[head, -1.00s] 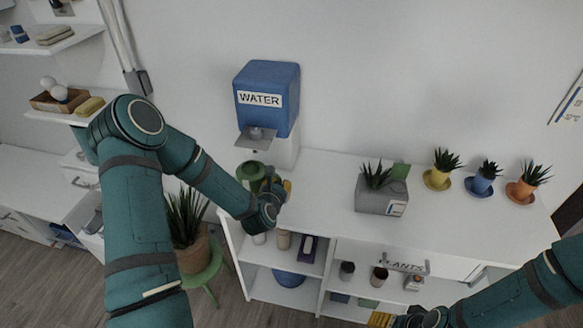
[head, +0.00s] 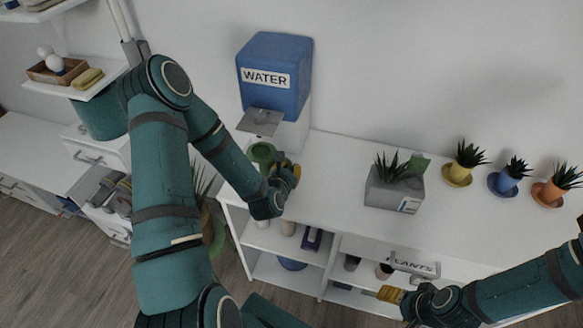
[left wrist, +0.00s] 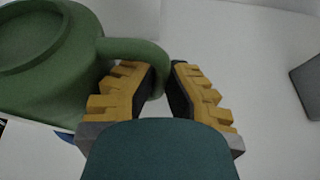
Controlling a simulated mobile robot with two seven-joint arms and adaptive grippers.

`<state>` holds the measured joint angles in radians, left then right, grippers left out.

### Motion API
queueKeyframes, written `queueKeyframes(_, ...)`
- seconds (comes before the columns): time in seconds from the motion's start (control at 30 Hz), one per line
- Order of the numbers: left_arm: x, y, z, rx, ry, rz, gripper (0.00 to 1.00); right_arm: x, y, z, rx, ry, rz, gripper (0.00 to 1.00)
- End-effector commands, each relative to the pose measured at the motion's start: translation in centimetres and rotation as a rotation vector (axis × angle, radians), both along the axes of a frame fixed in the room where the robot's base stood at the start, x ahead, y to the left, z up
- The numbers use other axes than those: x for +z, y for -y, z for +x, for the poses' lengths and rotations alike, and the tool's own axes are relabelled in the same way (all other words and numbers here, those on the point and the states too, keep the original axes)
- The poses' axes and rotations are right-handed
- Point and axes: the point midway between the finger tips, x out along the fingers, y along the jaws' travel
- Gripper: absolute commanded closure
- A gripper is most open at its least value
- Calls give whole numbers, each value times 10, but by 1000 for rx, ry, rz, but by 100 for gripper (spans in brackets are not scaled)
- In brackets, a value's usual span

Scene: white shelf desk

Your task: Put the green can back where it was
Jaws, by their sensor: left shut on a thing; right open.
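The green can (head: 262,153) is at the left end of the white desk top, just below and in front of the water dispenser's tray, partly hidden by my left arm. In the left wrist view the can (left wrist: 45,75) fills the upper left, and its curved handle runs between the yellow finger pads. My left gripper (head: 289,176) is shut on that handle; it also shows in the left wrist view (left wrist: 165,85). I cannot tell if the can touches the desk. My right gripper (head: 388,293) is open and empty, low in front of the lower shelves.
The blue water dispenser (head: 275,75) stands behind the can. A grey planter (head: 393,190) is mid-desk, with yellow (head: 459,170), blue (head: 506,182) and orange (head: 551,190) pots to the right. The desk between can and planter is clear. A PLANTS sign (head: 412,264) is on the front.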

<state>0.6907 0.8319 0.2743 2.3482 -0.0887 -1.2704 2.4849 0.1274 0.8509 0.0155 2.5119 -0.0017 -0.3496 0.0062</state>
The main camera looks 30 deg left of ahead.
Motion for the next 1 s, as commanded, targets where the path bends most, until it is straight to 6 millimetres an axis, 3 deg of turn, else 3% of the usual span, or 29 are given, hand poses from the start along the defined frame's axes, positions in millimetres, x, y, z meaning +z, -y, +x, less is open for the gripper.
queueKeyframes(0.17, -3, 0, 1, -1, 2, 1, 100, -4, 0, 0, 0, 0, 0, 34)
queueKeyframes(0.2, -3, 0, 0, 0, 0, 0, 77, -3, 0, 0, 0, 0, 0, 34)
queueKeyframes(0.23, -2, 0, 0, 0, 0, 0, 67, -3, 0, 0, 0, 0, 0, 34)
queueKeyframes(0.63, 2, 0, 1, 0, 1, 1, 66, 2, 0, 0, 0, 0, 0, 34)
queueKeyframes(0.97, 24, 13, -55, 1, -2, -1, 66, 5, 0, 1, -2, 3, 0, 34)
queueKeyframes(1.0, 28, 14, -59, 0, -4, -2, 66, 12, 0, 2, -4, 5, -1, 34)
